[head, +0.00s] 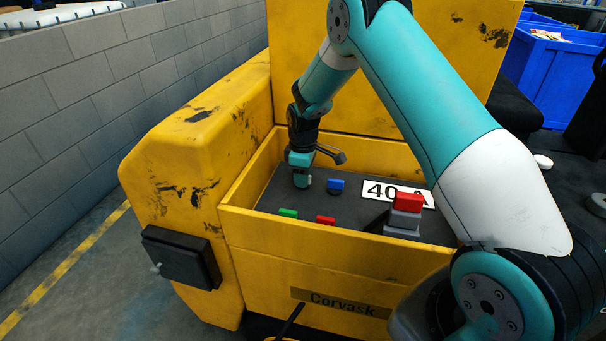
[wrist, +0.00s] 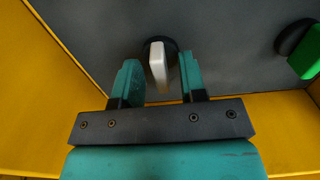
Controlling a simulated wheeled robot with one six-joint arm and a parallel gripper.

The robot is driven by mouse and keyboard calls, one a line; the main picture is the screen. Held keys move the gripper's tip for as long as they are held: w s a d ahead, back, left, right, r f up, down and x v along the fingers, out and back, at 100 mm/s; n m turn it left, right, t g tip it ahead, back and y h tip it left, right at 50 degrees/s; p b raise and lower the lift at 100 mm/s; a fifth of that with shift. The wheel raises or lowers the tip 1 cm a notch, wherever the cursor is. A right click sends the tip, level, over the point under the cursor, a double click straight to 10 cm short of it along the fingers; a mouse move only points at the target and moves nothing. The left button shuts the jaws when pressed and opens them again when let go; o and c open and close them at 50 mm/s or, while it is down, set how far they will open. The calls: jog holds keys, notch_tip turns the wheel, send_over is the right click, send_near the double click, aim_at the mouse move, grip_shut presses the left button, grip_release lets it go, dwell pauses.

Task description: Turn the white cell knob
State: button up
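The white cell knob (wrist: 158,62) sits on a round black base on the dark panel, in the upper middle of the wrist view. It stands slightly tilted in that view. My gripper (wrist: 159,80) is open, with one teal finger on each side of the knob. A gap shows on the left of the knob, and a narrower one on its right; I see no clear contact. In the head view my gripper (head: 301,178) is low over the panel's far left part, and I cannot make out the white knob there.
The dark panel (head: 268,198) lies inside a yellow box. It also bears a green knob (head: 288,213), a red knob (head: 326,220), a blue knob (head: 335,185), a larger red switch (head: 407,202) and a white "40 A" label (head: 378,189). Yellow walls (wrist: 45,75) stand close around my gripper.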

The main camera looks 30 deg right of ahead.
jog(key=shift+r, duration=0.1)
notch_tip(320, 180, up, 17)
jog(key=b, duration=0.1)
jog(key=shift+r, duration=0.15)
dwell(0.5)
jog(key=s+a+r+y, duration=0.1)
jog(key=s+a+r, duration=0.3)
jog(key=s+a, duration=0.35)
jog(key=s+a+r+y, duration=0.1)
jog(key=s+a+r, duration=0.3)
jog(key=s+a, duration=0.3)
jog(key=s+a+m+y, duration=0.1)
jog(key=s+a, duration=0.1)
jog(key=s, duration=0.7)
jog(key=s+a+m+y, duration=0.1)
jog(key=s+a, duration=0.2)
jog(key=s, duration=0.7)
jog(key=shift+s+p, duration=0.2)
jog(key=shift+p, duration=0.25)
